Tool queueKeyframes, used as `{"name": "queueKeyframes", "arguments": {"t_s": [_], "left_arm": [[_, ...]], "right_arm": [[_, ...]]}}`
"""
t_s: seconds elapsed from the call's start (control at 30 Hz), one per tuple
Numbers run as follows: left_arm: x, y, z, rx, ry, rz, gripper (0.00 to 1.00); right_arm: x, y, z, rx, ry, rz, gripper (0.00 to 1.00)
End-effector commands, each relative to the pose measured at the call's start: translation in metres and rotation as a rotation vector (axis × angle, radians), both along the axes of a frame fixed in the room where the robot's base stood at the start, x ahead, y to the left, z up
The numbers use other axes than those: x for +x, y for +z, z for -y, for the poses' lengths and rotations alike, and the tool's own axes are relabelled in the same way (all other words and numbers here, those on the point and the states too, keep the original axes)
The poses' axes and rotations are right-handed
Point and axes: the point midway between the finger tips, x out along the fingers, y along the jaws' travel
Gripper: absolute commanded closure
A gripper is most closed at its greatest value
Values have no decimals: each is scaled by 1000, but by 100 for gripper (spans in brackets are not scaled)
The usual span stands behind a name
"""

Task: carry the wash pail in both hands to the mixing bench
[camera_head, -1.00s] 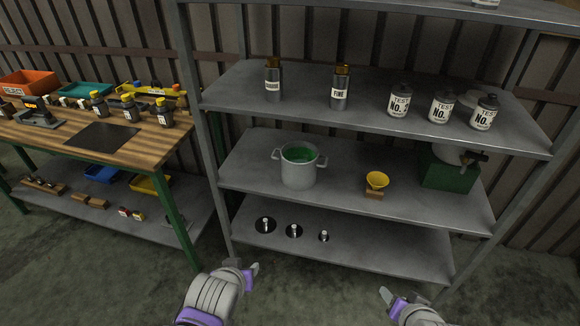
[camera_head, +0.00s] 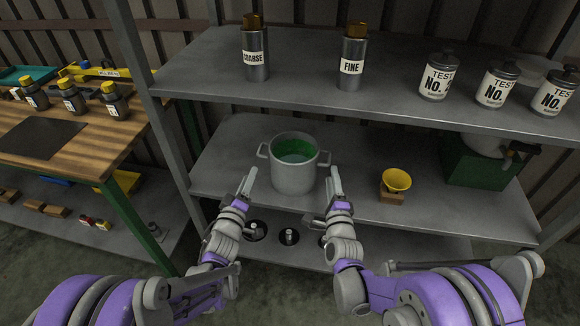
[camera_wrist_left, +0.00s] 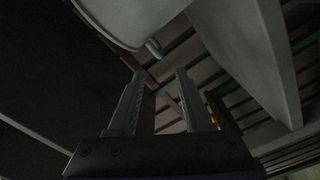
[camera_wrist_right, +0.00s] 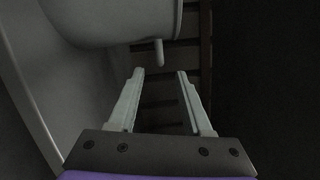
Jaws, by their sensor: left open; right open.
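The wash pail (camera_head: 294,176) is a light grey pot with two side handles and green inside its rim. It stands upright on the middle shelf (camera_head: 350,150). My left gripper (camera_head: 247,182) is open in front of the pail's left handle. In the left wrist view the left handle (camera_wrist_left: 153,48) shows beyond the open fingers (camera_wrist_left: 160,95), apart from them. My right gripper (camera_head: 336,182) is open in front of the right handle (camera_head: 325,158). In the right wrist view that handle (camera_wrist_right: 159,52) lies just beyond the fingertips (camera_wrist_right: 160,75), between their lines. The mixing bench is not clearly identifiable; a wooden-topped bench (camera_head: 70,160) stands left.
A yellow funnel (camera_head: 397,180) on a wooden block stands right of the pail, with a green machine (camera_head: 480,165) further right. Bottles and cans stand on the shelf above (camera_head: 300,80). A shelf post (camera_head: 150,100) stands left. Black discs lie on the lower shelf (camera_head: 390,245).

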Motion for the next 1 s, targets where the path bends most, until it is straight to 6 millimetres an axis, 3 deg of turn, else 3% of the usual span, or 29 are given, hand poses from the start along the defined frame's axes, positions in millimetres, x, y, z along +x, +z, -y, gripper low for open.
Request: {"name": "queueKeyframes", "arguments": {"t_s": [0.27,0.7,1.0], "left_arm": [[8,0,1,0,2,-1,50],[80,0,17,0,1,-1,50],[105,1,22,1,2,-1,50]], "right_arm": [[8,1,0,-3,0,-2,50],[82,4,-1,-3,0,-2,50],[107,5,-1,-5,0,-2,50]]}}
